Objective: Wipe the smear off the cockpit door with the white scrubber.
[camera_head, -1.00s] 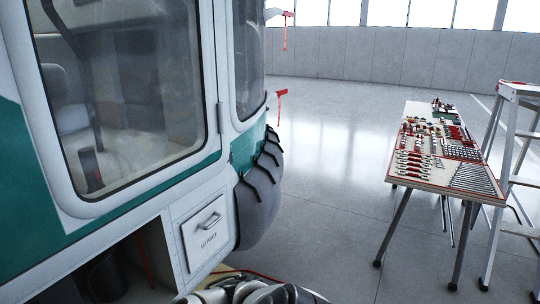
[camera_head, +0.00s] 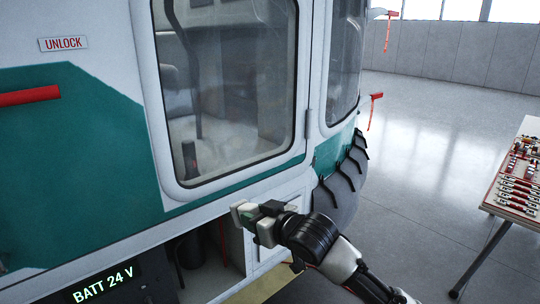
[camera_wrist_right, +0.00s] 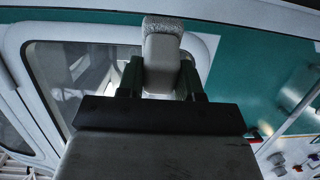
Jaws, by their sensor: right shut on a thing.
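My right gripper (camera_head: 258,216) is in front of the lower edge of the cockpit door (camera_head: 240,178), below its window. It is shut on the white scrubber (camera_head: 240,212). In the right wrist view the scrubber (camera_wrist_right: 162,60) stands up between the two dark fingers (camera_wrist_right: 160,80), its rough grey-white end pointing away from the gripper. The door is white and green with a large window (camera_head: 228,90). I cannot make out a distinct smear on it. Whether the scrubber touches the door cannot be told. My left gripper is not in view.
A red handle (camera_head: 30,96) and an "UNLOCK" label (camera_head: 63,44) are on the left of the fuselage. A "BATT 24 V" display (camera_head: 103,283) is low at the left. A tool table (camera_head: 490,200) stands at the right. The floor between is clear.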

